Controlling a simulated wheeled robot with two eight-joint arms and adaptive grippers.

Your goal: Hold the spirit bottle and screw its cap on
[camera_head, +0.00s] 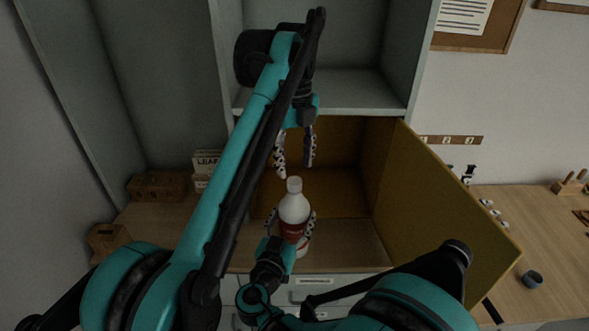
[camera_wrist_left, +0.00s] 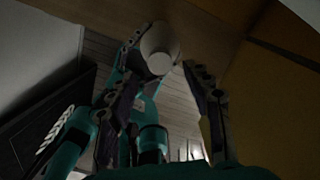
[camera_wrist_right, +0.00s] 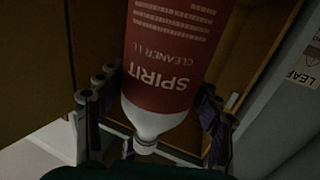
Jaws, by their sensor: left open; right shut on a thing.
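The spirit bottle (camera_head: 292,210) stands upright at the front of the cabinet. It is white with a red label, which reads SPIRIT CLEANER in the right wrist view (camera_wrist_right: 168,75). A white cap (camera_head: 294,185) sits on its neck; how tightly I cannot tell. My right gripper (camera_head: 291,222) is shut on the bottle's body from the front. My left gripper (camera_head: 295,170) is open and points down just above the cap, with a finger on either side. In the left wrist view the round white cap top (camera_wrist_left: 160,62) shows between the open fingers.
The cabinet's ochre door (camera_head: 440,200) stands open to the right. A grey shelf (camera_head: 350,92) lies behind my left wrist. A wooden box (camera_head: 158,187) and a LEAF sign (camera_head: 206,160) stand left. Drawers (camera_head: 313,281) are below. A dark blue ring (camera_head: 532,279) lies on the right worktop.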

